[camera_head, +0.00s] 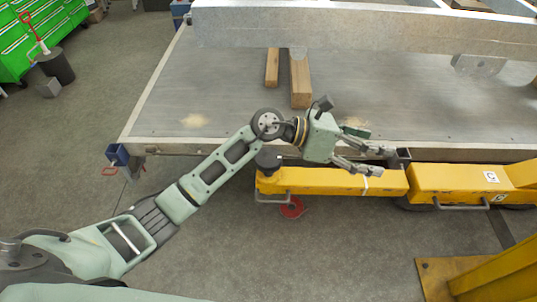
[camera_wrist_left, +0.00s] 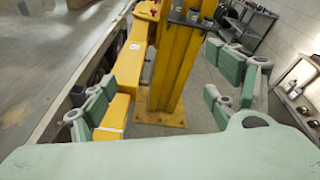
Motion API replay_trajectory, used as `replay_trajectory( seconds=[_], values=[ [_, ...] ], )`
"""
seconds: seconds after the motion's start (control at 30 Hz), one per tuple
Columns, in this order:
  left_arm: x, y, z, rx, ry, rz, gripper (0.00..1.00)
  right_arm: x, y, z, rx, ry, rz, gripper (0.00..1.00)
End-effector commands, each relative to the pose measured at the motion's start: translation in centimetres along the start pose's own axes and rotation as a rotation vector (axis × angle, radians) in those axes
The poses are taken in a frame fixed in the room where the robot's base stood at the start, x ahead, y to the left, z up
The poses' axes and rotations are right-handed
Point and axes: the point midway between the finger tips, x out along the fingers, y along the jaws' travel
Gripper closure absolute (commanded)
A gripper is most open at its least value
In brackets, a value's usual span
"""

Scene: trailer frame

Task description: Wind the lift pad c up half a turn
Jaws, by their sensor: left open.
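A yellow lift arm (camera_head: 330,182) runs along the front edge of the trailer deck. A dark round pad (camera_head: 268,158) sits on its left end, and a red round handwheel (camera_head: 291,208) shows below that end. Small white labels are on the thicker yellow part, too small to read surely. My left gripper (camera_head: 384,161) is open and empty, above the arm and to the right of the pad and wheel, with fingers pointing right. In the left wrist view the fingers are spread, with the yellow arm (camera_wrist_left: 128,65) near the left finger. The pad and wheel are not seen there.
The grey trailer deck (camera_head: 215,95) with wooden blocks (camera_head: 300,82) lies behind. A yellow post (camera_wrist_left: 172,70) on a floor plate (camera_wrist_left: 160,118) stands ahead of the gripper. A blue bracket (camera_head: 118,154) is at the deck's left corner. Floor in front is mostly clear.

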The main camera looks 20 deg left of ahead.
Motion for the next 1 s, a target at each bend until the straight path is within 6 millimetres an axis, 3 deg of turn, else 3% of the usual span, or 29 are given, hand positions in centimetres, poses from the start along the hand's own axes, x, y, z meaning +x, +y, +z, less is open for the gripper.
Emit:
replay_trajectory(
  seconds=[0.1,0.2,0.33,0.4,0.5,0.63,1.0],
  values=[
    [-1.8,3.9,-5.2,0.201,0.372,0.024,0.2,0.0,0.0,0.0,0.0,0.0,0.0,0.71],
    [-5.9,7.7,-8.7,0.307,0.685,0.053,0.2,0.0,0.0,0.0,0.0,0.0,0.0,0.71],
    [-12.7,11.6,-10.6,0.359,1.028,0.095,0.2,0.0,0.0,0.0,0.0,0.0,0.0,0.71],
    [-15.9,12.8,-10.7,0.359,1.163,0.114,0.2,0.0,0.0,0.0,0.0,0.0,0.0,0.71],
    [-19.1,13.8,-10.6,0.347,1.288,0.133,0.2,0.0,0.0,0.0,0.0,0.0,0.0,0.71],
    [-20.6,14.1,-10.8,0.333,1.351,0.14,0.2,-0.2,-0.1,0.0,-0.001,-0.001,-0.001,0.71],
    [-19.4,15.5,-15.7,0.331,1.351,0.137,0.2,-2.2,-0.1,-0.2,-0.001,-0.001,-0.001,0.71]
  ],
)
